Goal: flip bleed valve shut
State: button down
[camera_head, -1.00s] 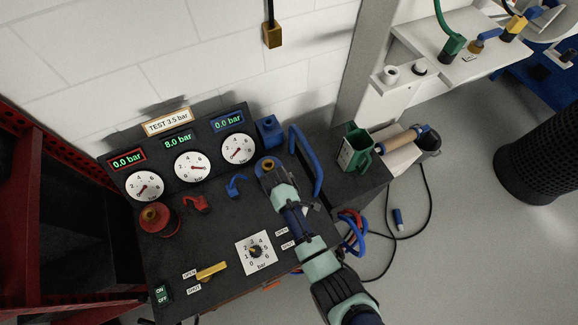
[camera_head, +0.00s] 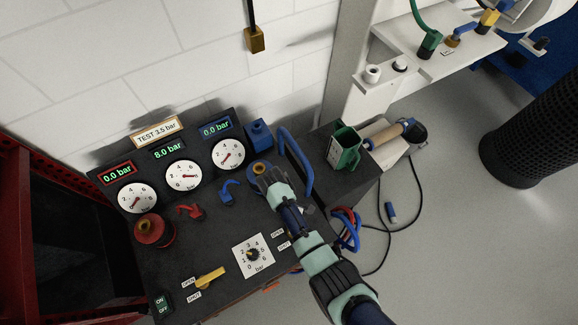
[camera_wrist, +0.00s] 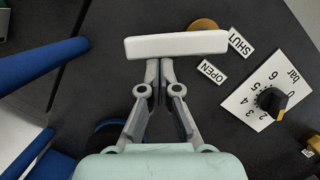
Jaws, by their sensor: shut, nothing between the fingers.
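In the wrist view a pale, flat lever bar (camera_wrist: 177,43) lies crosswise, with part of a brass-coloured round base (camera_wrist: 203,25) behind it. Its OPEN label (camera_wrist: 212,72) and SHUT label (camera_wrist: 241,43) are beside its right end. My gripper (camera_wrist: 160,63) is shut and empty, its fingertips right at the bar's near edge. I cannot tell whether they touch it. In the head view my arm hides most of this lever; its OPEN label (camera_head: 277,233) and SHUT label (camera_head: 284,245) show beside my arm.
A dial knob (camera_head: 253,254) sits left of my arm. A yellow lever (camera_head: 210,277) has its own OPEN and SHUT labels. A blue fitting (camera_head: 260,169) is close to my wrist, and a blue curved bar (camera_head: 297,160) stands at the bench's right edge.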

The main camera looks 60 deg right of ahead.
jog(key=m+p, duration=0.1)
jog(key=s+m+p, duration=0.1)
jog(key=s+d+m+p, duration=0.1)
jog(key=shift+r+m+y, duration=0.25)
jog(key=shift+m+y, duration=0.15)
jog(key=s+m+p, duration=0.1)
jog(key=m, duration=0.1)
jog(key=shift+s+f+m+y+p, duration=0.1)
jog(key=shift+s+m+y+p, duration=0.05)
jog(key=shift+m+y+p, duration=0.25)
jog(key=shift+s, duration=0.2)
jog(key=shift+s+f+p, duration=0.15)
jog(key=shift+s+p, duration=0.05)
jog(key=shift+p, duration=0.1)
